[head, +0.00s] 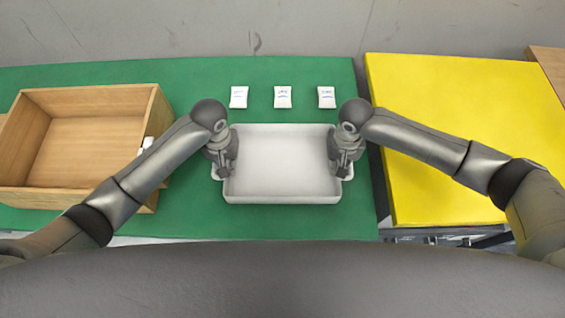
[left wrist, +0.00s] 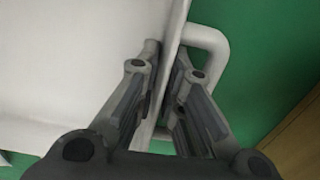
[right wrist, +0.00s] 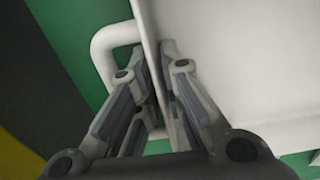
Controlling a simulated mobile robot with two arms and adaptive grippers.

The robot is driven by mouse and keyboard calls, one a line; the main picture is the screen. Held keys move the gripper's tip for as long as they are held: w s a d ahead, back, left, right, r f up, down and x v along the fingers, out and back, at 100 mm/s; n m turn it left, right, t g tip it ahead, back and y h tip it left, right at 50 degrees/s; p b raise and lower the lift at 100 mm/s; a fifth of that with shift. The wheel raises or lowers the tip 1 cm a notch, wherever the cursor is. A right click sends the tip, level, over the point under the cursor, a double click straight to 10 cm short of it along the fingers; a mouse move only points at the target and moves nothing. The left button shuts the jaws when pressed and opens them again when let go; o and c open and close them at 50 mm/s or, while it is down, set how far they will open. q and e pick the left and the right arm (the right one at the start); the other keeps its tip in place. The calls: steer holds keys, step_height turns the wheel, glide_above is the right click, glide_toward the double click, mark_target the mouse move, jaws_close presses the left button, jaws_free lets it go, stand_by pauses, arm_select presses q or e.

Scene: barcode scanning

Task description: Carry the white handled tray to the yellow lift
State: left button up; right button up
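The white handled tray (head: 280,165) is over the middle of the green table, level and empty. I cannot tell if it touches the table. My left gripper (head: 224,166) is at its left side, with one finger on each side of the tray wall beside the handle (left wrist: 222,45). The fingers are closed on that wall. My right gripper (head: 344,166) is at the right side, closed on the opposite wall in the same way, beside the other handle (right wrist: 104,52). The yellow lift (head: 470,110) is to the right of the table, with its flat top clear except where my right arm passes over it.
The green table (head: 190,75) has three small white packets in a row behind the tray: left (head: 239,97), middle (head: 282,97) and right (head: 326,97). A wooden box (head: 92,97) stands at the left. A narrow dark gap separates table and lift. A grey wall is behind.

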arm_select(q)
jaws_close()
arm_select(e)
jaws_close()
arm_select(q)
steer(key=shift+r, duration=0.15)
arm_select(e)
steer(key=shift+r, duration=0.15)
